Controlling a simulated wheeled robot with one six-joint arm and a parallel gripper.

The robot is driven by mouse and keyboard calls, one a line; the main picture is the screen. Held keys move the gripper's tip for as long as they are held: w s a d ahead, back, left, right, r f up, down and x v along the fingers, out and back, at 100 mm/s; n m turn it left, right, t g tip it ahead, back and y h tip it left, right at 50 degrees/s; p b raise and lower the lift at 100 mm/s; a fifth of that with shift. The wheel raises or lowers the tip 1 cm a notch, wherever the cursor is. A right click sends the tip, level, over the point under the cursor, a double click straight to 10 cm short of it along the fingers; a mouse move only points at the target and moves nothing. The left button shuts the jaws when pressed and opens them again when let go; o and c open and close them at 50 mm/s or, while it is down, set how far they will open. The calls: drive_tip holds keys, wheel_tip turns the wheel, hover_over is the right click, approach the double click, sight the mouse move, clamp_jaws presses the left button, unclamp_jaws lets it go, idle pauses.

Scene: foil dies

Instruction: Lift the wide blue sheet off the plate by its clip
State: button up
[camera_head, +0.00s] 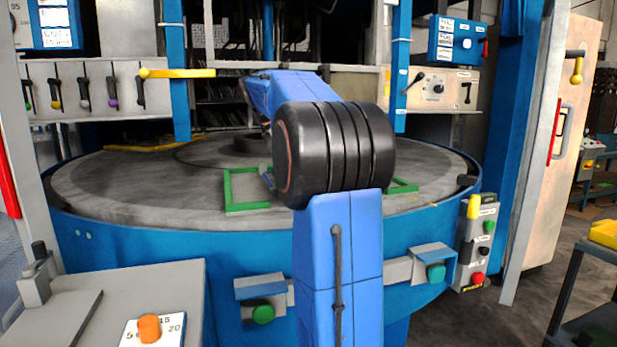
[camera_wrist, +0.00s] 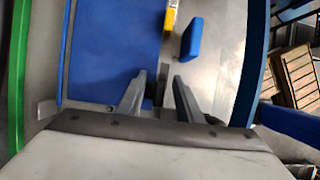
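The wide blue sheet (camera_wrist: 112,45) fills the left middle of the wrist view and lies flat. A narrow grey piece (camera_wrist: 164,72), which looks like its clip, stands at the sheet's right edge. My gripper (camera_wrist: 160,77) is open, with one finger on each side of this piece and small gaps showing. I cannot tell whether either finger touches it. Pale grey plate surface (camera_wrist: 222,50) shows to the right of the sheet. In the head view my arm hides the gripper, clip and most of the work area.
A green frame edge (camera_wrist: 17,70) runs along the left of the wrist view. A blue block (camera_wrist: 191,38) and a yellow piece (camera_wrist: 171,17) stand just beyond the fingertips. In the head view a green frame (camera_head: 246,207) lies on the round grey table (camera_head: 120,190).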

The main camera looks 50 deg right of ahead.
clamp_jaws()
drive_tip(key=shift+r, duration=0.15)
